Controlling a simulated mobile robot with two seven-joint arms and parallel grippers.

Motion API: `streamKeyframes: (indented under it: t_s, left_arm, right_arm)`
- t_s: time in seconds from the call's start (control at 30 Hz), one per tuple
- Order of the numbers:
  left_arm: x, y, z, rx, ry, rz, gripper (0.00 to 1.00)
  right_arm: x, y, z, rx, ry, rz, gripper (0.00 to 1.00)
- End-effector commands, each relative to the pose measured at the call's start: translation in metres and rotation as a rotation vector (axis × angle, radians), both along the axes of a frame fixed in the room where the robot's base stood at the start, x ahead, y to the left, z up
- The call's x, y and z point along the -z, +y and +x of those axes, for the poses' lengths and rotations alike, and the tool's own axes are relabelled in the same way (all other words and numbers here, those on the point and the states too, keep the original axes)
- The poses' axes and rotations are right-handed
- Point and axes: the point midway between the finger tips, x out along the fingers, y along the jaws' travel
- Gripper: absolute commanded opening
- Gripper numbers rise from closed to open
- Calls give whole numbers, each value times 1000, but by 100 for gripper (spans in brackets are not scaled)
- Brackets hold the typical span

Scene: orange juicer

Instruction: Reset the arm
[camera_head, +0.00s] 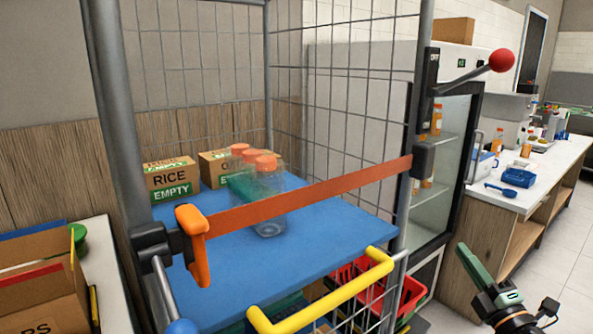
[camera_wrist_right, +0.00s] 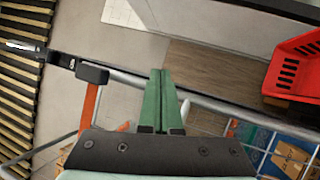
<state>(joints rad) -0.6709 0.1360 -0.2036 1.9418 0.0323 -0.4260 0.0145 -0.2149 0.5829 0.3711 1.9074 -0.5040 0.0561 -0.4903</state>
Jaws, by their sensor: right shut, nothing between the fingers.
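My right gripper (camera_head: 466,252) is at the lower right of the head view, in front of the counter and to the right of the cart. Its green fingers are together with nothing between them. In the right wrist view its fingers (camera_wrist_right: 159,100) also show pressed together and empty, in front of the cart's grey rail. My left gripper is not in the head view.
A wire cart with an orange strap (camera_head: 310,193) and a blue shelf (camera_head: 330,230) fills the middle; clear bottles (camera_head: 266,200) and rice boxes (camera_head: 172,180) stand on it. A red basket (camera_head: 365,283) is low. A glass-door fridge (camera_head: 447,150) and a counter (camera_head: 520,195) stand right.

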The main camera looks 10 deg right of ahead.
Motion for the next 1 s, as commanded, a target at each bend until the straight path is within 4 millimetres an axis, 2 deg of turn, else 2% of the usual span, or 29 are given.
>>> streamKeyframes:
  t_s: [0.03, 0.2, 0.27, 0.3, 0.4, 0.5, 0.6, 0.7, 0.8, 1.0]
  left_arm:
    - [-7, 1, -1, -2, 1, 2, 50]
    - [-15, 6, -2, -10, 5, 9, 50]
    - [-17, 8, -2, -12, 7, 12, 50]
    - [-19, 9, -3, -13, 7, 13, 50]
    - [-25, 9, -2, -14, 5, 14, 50]
    - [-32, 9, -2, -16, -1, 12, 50]
    - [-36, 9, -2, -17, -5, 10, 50]
    - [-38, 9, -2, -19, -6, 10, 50]
    - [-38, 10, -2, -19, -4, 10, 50]
    - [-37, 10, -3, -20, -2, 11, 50]
  right_arm:
    - [38, 14, -4, -18, 80, 142, 0]
    - [153, 69, -33, -32, 321, 593, 0]
    - [189, 93, -50, -22, 406, 747, 0]
    - [211, 110, -63, -12, 461, 847, 0]
    - [259, 156, -100, 27, 598, 1091, 0]
    - [294, 203, -138, 76, 719, 1303, 0]
    - [315, 241, -171, 125, 813, 1470, 0]
    - [326, 268, -193, 161, 876, 1577, 0]
    - [331, 283, -205, 183, 910, 1636, 0]
    - [332, 286, -208, 189, 918, 1649, 0]
